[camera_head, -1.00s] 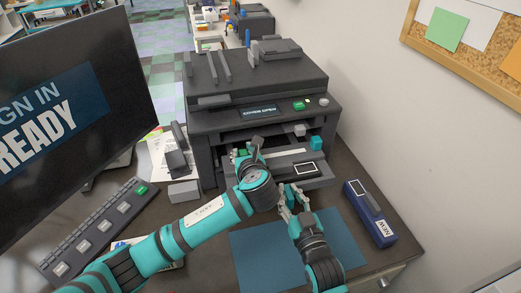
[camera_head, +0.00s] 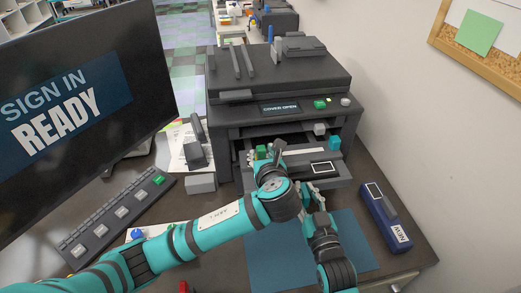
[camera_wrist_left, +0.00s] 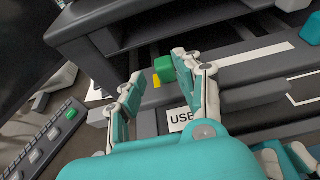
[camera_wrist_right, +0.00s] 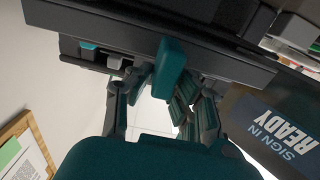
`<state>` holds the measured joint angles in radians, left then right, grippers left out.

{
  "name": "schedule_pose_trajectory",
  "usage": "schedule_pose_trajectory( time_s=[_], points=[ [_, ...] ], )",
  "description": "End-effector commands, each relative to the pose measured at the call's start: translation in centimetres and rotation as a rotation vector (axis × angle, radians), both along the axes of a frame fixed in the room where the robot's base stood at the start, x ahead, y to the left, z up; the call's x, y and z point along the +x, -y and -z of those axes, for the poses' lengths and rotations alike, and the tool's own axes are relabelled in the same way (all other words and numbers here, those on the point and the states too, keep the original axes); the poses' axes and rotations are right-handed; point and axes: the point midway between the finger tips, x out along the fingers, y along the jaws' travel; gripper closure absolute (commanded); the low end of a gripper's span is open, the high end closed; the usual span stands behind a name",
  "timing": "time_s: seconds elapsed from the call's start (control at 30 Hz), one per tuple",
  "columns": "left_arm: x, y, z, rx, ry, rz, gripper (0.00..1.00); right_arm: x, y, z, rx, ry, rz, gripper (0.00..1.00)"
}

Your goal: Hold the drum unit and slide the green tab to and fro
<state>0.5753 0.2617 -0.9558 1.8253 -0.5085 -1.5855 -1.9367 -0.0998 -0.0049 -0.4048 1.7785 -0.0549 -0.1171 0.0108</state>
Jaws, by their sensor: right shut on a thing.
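The drum unit (camera_head: 320,170) is a dark grey block with a white-framed label, partly out of the copier's front opening. Its green tab (camera_head: 261,152) is at the left end. In the left wrist view the green tab (camera_wrist_left: 165,68) sits beside a yellow mark, near my right-hand finger. My left gripper (camera_head: 270,158) is open over that end, its fingers (camera_wrist_left: 165,88) apart; a label reading "USE" is partly hidden below. My right gripper (camera_head: 314,190) is shut on the drum unit's front. In the right wrist view its fingers (camera_wrist_right: 160,90) close around a teal part (camera_wrist_right: 172,65).
The copier (camera_head: 280,85) stands behind, its display reading "COVER OPEN". A blue box marked NEW (camera_head: 385,217) lies right of the blue mat (camera_head: 275,255). A monitor (camera_head: 75,100) and keyboard (camera_head: 110,220) take up the left. A stapler-like thing (camera_head: 195,150) stands beside the copier.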

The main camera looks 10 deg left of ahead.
Motion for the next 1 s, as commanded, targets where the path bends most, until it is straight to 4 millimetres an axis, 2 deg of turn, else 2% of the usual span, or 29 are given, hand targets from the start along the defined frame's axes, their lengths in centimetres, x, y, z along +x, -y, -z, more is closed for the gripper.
schedule_pose_trajectory(
  time_s=[0.03, 0.2, 0.4, 0.9, 0.93, 1.0],
  points=[
    [-1.1, 0.5, -0.4, -0.003, 0.000, 0.004, 0.65, 0.0, 0.1, 0.5, -0.007, -0.010, 0.002, 1.00],
    [-4.0, 1.6, -1.7, -0.002, 0.000, 0.002, 0.65, 0.0, 0.1, 0.5, -0.007, -0.010, 0.002, 1.00],
    [-6.1, 2.2, -2.6, 0.000, 0.000, 0.001, 0.65, 0.0, 0.1, 0.5, -0.007, -0.010, 0.002, 1.00],
    [-6.5, 2.3, -2.8, 0.001, 0.000, -0.002, 0.65, 0.0, 0.1, 0.5, -0.007, -0.009, 0.002, 1.00],
    [-6.5, 2.3, -2.8, 0.001, 0.000, -0.002, 0.65, 0.0, 0.1, 0.5, -0.006, -0.009, 0.002, 0.78],
    [-6.5, 2.3, -2.8, 0.001, 0.000, -0.002, 0.65, 0.0, 0.1, 0.5, -0.006, -0.009, 0.001, 0.69]
  ],
)
